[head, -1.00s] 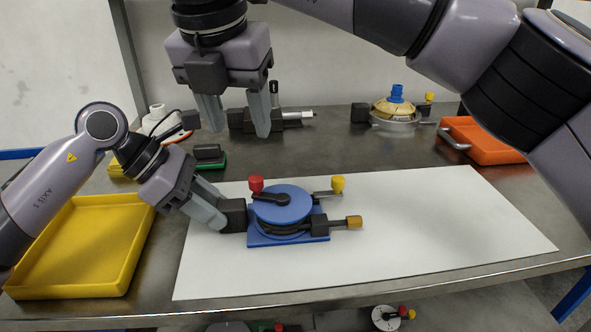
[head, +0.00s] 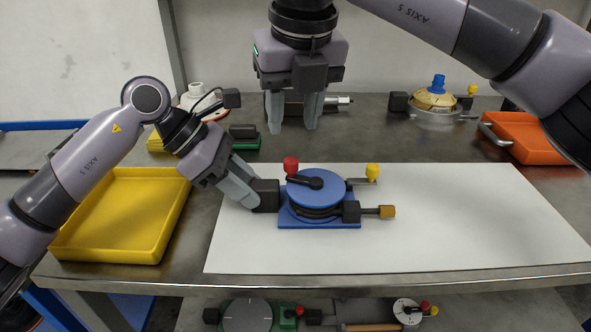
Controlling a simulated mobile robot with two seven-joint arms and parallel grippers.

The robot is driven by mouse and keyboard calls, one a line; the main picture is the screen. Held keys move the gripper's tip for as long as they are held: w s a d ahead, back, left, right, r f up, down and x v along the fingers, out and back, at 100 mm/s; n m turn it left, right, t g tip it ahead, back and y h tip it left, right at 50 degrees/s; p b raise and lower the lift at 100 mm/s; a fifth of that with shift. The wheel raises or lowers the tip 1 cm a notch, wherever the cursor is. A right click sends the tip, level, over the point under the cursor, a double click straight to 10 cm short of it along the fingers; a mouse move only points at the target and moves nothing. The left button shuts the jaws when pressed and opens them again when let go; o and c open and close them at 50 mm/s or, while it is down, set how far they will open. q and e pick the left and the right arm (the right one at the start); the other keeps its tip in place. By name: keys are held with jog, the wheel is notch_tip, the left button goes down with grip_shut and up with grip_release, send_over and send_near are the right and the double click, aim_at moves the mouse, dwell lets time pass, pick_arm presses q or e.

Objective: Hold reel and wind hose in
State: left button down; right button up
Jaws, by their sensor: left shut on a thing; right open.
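The blue reel (head: 318,187) lies on a blue base plate (head: 290,222) on the white mat. A crank with a red knob (head: 291,164) is on its top, at the left. Dark hose (head: 318,212) is wound around the drum under the blue disc. A brass-coloured end (head: 387,212) sticks out to the right past a black block. A yellow knob (head: 372,171) on a metal arm is at the right. My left gripper (head: 256,199) is shut on the black block at the reel's left side. My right gripper (head: 294,127) hangs open and empty, behind and above the reel.
A yellow tray (head: 118,250) stands at the left and an orange tray (head: 530,140) at the back right. A gold and blue fitting (head: 437,98) stands at the back. The white mat (head: 480,225) is bare right of the reel. Other devices lie on a lower shelf.

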aim_at(293, 160)
jog(key=shift+w+f+n+y, duration=0.3)
jog(key=shift+f+n, duration=0.45)
jog(key=shift+f, duration=0.65)
jog(key=shift+w+f+n+y, duration=0.1)
jog(key=shift+w+f+n, duration=0.45)
jog(key=shift+f, duration=0.85)
jog(key=shift+w+f+n+y, duration=0.2)
jog(key=shift+f+n, duration=0.7)
jog(key=shift+f, duration=0.5)
jog(key=shift+n+g+y, duration=0.3)
jog(key=shift+n+g, duration=0.2)
jog(key=shift+n, duration=1.3)
grip_shut()
jog(key=m, duration=0.1)
jog(key=w+m, duration=0.1)
jog(key=m, duration=0.1)
jog(key=m+t, duration=0.1)
jog(key=shift+w+d+h, duration=0.15)
jog(key=shift+d+h, duration=0.2)
jog(key=shift+h, duration=0.05)
jog(key=m, duration=0.2)
jog(key=d+m+h, duration=0.1)
jog(key=m, duration=0.1)
jog(key=shift+w, duration=0.35)
